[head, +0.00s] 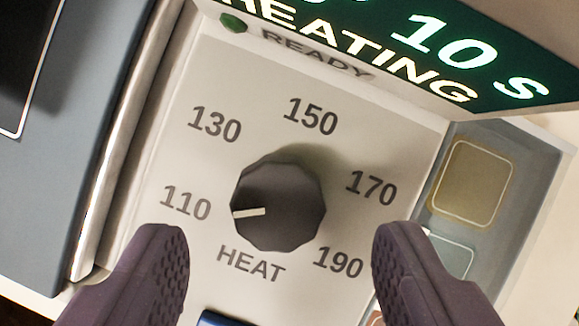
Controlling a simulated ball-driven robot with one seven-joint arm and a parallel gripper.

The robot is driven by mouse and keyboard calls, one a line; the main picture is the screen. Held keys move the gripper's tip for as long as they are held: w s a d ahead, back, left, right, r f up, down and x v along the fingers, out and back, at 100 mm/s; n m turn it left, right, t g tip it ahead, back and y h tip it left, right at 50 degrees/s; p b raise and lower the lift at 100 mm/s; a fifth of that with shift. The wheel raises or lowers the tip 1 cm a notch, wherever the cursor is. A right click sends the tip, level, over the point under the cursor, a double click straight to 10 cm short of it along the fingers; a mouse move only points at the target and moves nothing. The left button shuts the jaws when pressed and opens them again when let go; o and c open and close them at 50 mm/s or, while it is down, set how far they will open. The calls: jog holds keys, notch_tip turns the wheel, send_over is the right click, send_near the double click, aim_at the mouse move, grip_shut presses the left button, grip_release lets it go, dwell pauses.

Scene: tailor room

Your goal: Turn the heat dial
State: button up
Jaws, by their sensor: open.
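The heat dial (282,205) is a dark faceted knob on a pale panel (225,75), in the middle of the head view. Its white pointer mark faces left, close to the 110 label. The printed labels around it read 110, 130, 150, 170 and 190, with HEAT below. My gripper (280,260) is open, with one dark ribbed finger at the lower left and the other at the lower right. In the picture the dial shows between and above the fingertips. I see no contact with it; the depth gap is hard to tell.
A green display (430,50) at the top reads HEATING and 10 s, partly cut off. A dark green READY lamp (233,23) sits under it. Square buttons (471,182) are at the right. A grey-blue housing (75,130) with a raised edge stands at the left.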

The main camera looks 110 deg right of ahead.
aim_at(276, 212)
jog(key=x, duration=0.3)
jog(key=shift+f+b, duration=0.2)
jog(key=shift+b, duration=0.15)
jog(key=c, duration=1)
jog(key=shift+c, duration=0.2)
jog(key=shift+a+m, duration=0.1)
jog(key=shift+m, duration=0.3)
jog(key=m+t+h, duration=0.1)
jog(key=m, duration=0.1)
jog(key=m+h, duration=0.1)
jog(key=m, duration=0.2)
jog(key=shift+s+a+m+t+b, duration=0.1)
jog(key=shift+a+m+t+b, duration=0.05)
jog(key=shift+m+t+b, duration=0.2)
jog(key=m+h, duration=0.1)
jog(key=m, duration=0.1)
jog(key=m+h+b, duration=0.1)
jog(key=m, duration=0.2)
jog(key=shift+a+t, duration=0.1)
jog(key=shift+t, duration=0.15)
jog(key=shift+m, duration=0.35)
